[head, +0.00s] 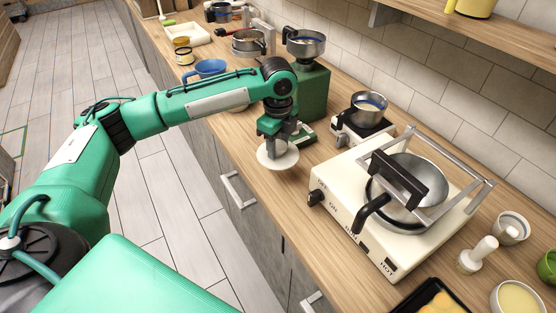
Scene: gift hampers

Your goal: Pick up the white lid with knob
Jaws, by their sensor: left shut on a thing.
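The white lid (277,160) is a round white disc at the middle of the counter, just left of the cream stove. My left gripper (277,142) points down over its centre and is shut on it. The knob is hidden between the fingers. The lid looks level and close to the counter top; I cannot tell whether it touches it. My right gripper is not in view.
The cream stove (343,205) with a pan (405,190) and a metal frame stands right of the lid. A green scale-like appliance (312,95) with a metal bowl stands behind. A blue bowl (208,68) and several pots are farther back. Bare counter (262,195) lies in front of the lid.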

